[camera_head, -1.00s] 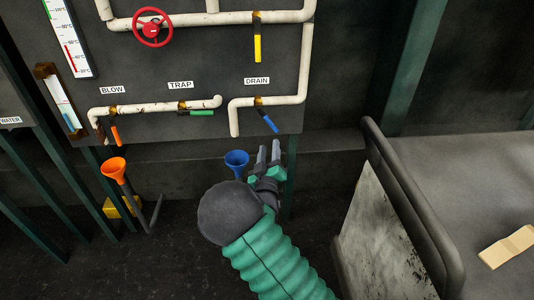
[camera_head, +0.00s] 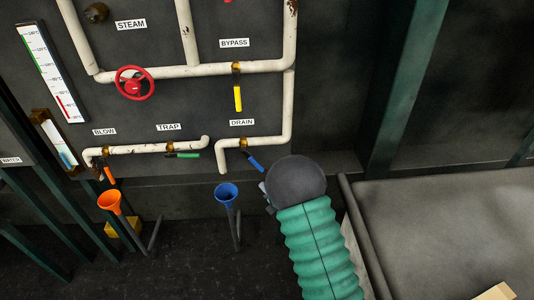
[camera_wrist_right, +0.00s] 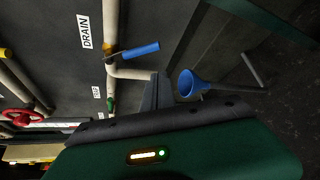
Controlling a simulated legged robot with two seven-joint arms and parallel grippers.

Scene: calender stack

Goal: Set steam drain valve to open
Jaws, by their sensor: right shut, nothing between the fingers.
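The drain valve with its blue handle (camera_head: 255,161) sits on the white pipe below the DRAIN label (camera_head: 242,122). The handle slants down to the right. It also shows in the right wrist view (camera_wrist_right: 140,49), beside the DRAIN label (camera_wrist_right: 83,30). My right gripper (camera_head: 264,189) is just below and right of the handle, mostly hidden behind my dark round wrist. In the right wrist view the grey fingers (camera_wrist_right: 160,90) are together, empty and apart from the blue handle. My left gripper is not in view.
A blue funnel (camera_head: 227,192) stands below the drain pipe, close to my right gripper. A yellow handle (camera_head: 238,98), a green handle (camera_head: 182,156), an orange handle (camera_head: 109,174) and a red wheel (camera_head: 134,84) are on the other pipes. A grey bench (camera_head: 440,230) is at the right.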

